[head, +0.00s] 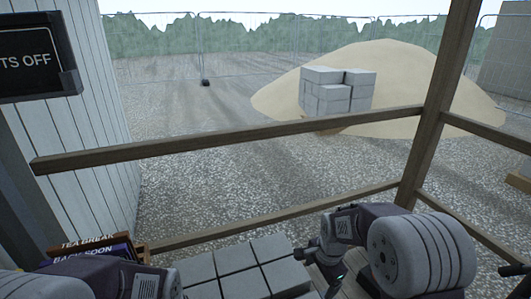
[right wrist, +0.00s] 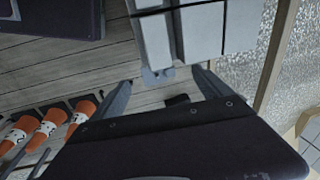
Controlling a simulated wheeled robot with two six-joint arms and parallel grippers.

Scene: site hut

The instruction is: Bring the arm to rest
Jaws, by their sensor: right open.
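My right gripper (right wrist: 163,80) is open in the right wrist view, its two dark fingers spread apart with nothing held between them. Its fingertips are near the edge of a grey slabbed surface (right wrist: 198,28), over wooden boards (right wrist: 85,58). I cannot tell the height between them.
Several orange-and-white cones (right wrist: 45,130) lie left in the wrist view. The grey slabs (head: 235,262) lie before me. A wooden railing (head: 240,143) crosses ahead, with a post (head: 433,100) at right. Beyond are blocks (head: 335,92) and sand (head: 410,80).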

